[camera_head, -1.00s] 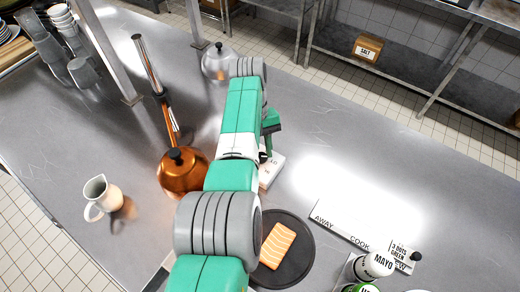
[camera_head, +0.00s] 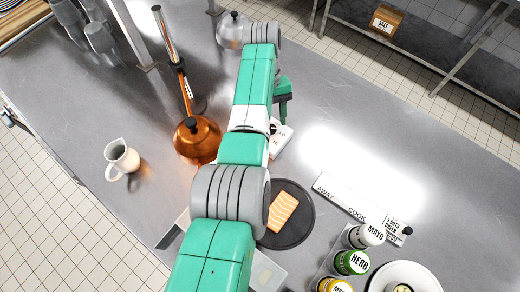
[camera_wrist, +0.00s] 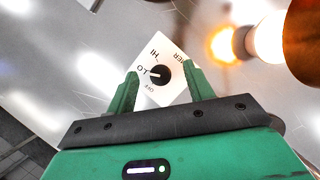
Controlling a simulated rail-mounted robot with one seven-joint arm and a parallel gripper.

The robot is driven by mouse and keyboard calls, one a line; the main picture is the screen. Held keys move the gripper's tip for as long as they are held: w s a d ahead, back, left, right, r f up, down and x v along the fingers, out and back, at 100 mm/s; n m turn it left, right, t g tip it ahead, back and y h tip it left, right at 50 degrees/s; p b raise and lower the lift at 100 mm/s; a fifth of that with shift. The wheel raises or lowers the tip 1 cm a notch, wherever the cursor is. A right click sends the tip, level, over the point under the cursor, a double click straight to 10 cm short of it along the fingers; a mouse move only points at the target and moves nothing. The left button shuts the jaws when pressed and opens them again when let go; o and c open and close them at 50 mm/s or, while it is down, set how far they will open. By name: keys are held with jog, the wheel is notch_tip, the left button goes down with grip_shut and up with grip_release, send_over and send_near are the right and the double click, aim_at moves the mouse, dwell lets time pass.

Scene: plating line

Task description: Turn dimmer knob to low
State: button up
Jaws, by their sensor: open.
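The dimmer is a white plate (camera_wrist: 167,50) with a round black knob (camera_wrist: 158,74), seen in the wrist view. Its white mark points left, towards the LO label; HI and OFF labels lie on either side of LO. In the head view the dimmer (camera_head: 281,137) lies on the steel counter, partly hidden by my arm. My gripper (camera_wrist: 163,80) is open, its green fingers on either side of the knob in the picture, with nothing between them. I cannot tell its height above the plate. In the head view my gripper (camera_head: 284,90) shows behind the arm.
A copper heat lamp (camera_head: 198,140) stands left of the dimmer; its bulb glows in the wrist view (camera_wrist: 225,44). A dark round plate (camera_head: 302,230) with salmon (camera_head: 283,212) lies in front. A jug (camera_head: 122,158) stands left, bottles (camera_head: 352,262) at front right.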

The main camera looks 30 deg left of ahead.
jog(key=s+p, duration=0.1)
jog(key=p, duration=0.1)
jog(key=s+r+p, duration=0.1)
jog(key=shift+d+r+p, duration=0.3)
jog(key=shift+p, duration=0.1)
jog(key=s+d+p, duration=0.3)
jog(key=s+p, duration=0.9)
jog(key=shift+s+d, duration=0.25)
jog(key=shift+d, duration=0.15)
